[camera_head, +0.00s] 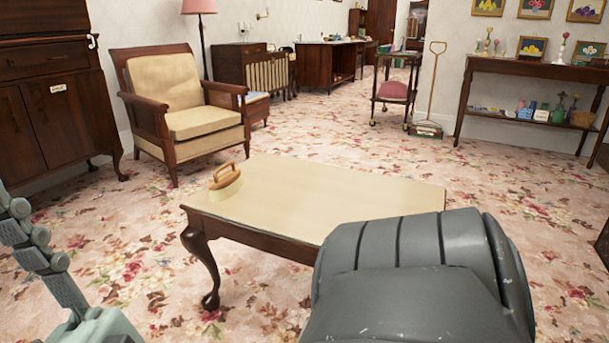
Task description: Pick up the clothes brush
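The clothes brush (226,179) is a small tan wooden block with a looped handle on top. It lies on the left end of the low table (340,199), near the table's left edge. Part of my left gripper (22,222) shows at the lower left, short of the table and well apart from the brush. Only one segmented grey finger and some of the pale green body are visible, so its opening cannot be told. A large grey link of my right arm covers the table's near right corner. My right gripper is not in view.
A cream armchair (183,110) stands behind the table to the left, beside a dark cabinet (50,102). A trolley (394,95) and a console table (535,72) stand farther back. The rest of the visible tabletop is bare. Open floral carpet surrounds the table.

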